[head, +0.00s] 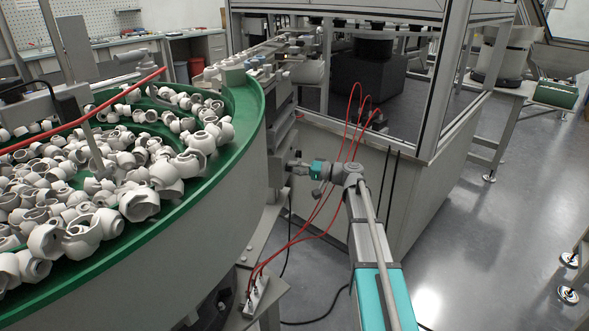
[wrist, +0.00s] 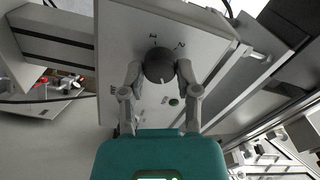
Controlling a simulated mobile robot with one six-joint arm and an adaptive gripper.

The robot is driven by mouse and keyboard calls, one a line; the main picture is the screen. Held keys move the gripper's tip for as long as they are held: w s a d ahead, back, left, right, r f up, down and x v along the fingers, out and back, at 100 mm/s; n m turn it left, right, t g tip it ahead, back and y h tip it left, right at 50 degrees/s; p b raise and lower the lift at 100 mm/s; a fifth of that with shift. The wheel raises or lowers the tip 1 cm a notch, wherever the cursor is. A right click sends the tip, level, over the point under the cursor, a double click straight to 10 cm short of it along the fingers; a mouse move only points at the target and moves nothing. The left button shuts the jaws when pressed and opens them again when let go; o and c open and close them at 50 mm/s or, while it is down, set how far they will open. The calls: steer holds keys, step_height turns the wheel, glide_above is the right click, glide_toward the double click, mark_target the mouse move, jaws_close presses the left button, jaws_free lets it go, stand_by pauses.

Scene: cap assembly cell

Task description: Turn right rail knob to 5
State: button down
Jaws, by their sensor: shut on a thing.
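A dark round knob (wrist: 158,64) sits on a pale panel (wrist: 117,40) in the wrist view. A small light mark shows on the knob's lower edge. Printed marks show beside it, among them what looks like 1 and 2 above; the others are too small to read or hidden. My gripper (wrist: 158,70) has a grey finger on each side of the knob and is shut on it. In the head view my gripper (head: 293,165) reaches left to the machine's side; the knob is hidden there.
In the head view, a green-rimmed feeder bowl (head: 250,125) full of white parts stands left. A glazed enclosure (head: 395,165) stands behind my arm. Red hoses (head: 318,208) hang near my wrist. Open floor (head: 480,240) lies right.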

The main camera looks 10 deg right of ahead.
steer(key=m, duration=0.6)
steer(key=shift+m, duration=0.3)
steer(key=m, duration=0.5)
steer(key=shift+m, duration=0.4)
steer(key=shift+c, duration=1.7)
jaws_free()
steer(key=shift+d, duration=0.1)
steer(key=v, duration=1.1)
steer(key=shift+s+d, duration=0.2)
steer(key=shift+d, duration=0.15)
steer(key=shift+f, duration=0.1)
